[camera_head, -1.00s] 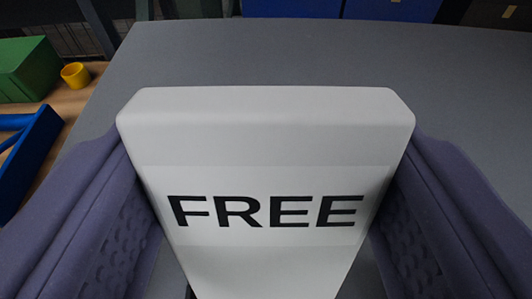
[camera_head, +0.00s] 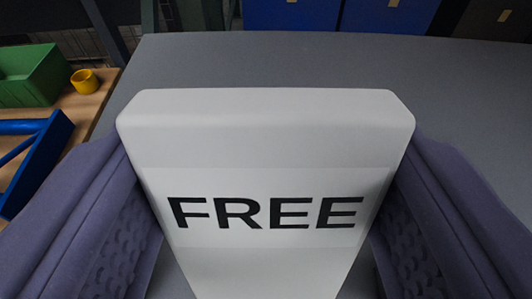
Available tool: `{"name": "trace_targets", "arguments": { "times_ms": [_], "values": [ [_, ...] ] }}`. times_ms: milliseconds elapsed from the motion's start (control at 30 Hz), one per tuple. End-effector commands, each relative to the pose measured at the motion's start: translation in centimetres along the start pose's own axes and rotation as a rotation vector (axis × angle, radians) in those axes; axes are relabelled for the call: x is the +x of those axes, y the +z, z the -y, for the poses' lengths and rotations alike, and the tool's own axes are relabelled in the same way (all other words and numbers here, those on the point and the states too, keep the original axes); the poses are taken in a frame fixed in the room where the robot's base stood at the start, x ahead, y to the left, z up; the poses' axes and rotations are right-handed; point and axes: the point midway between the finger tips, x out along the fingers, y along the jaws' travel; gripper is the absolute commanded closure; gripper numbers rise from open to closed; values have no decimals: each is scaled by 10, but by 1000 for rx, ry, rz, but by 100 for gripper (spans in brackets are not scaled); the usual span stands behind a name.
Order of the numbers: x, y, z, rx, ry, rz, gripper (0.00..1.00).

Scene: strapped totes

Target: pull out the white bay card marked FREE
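The white bay card (camera_head: 265,140) fills the middle of the view, with FREE in black letters on its face toward me. My gripper (camera_head: 266,200) has one purple finger against each side of the card and is shut on it. The card stands between the fingers with its top edge level in the picture. Its lower end runs out of the bottom of the frame, so I cannot see what is under it.
A grey surface (camera_head: 230,60) lies behind the card and is bare where it shows. At left a wooden surface (camera_head: 92,105) carries a green bin (camera_head: 30,75), a yellow cup (camera_head: 85,81) and a blue frame-like item (camera_head: 45,160). Blue bins (camera_head: 290,16) stand at the back.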

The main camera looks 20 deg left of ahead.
Motion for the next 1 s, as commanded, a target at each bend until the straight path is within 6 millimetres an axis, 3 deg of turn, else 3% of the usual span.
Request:
{"name": "trace_targets", "arguments": {
  "times_ms": [1000],
  "values": [
    [-81,-1,0,0,0,0,73]
  ]
}}
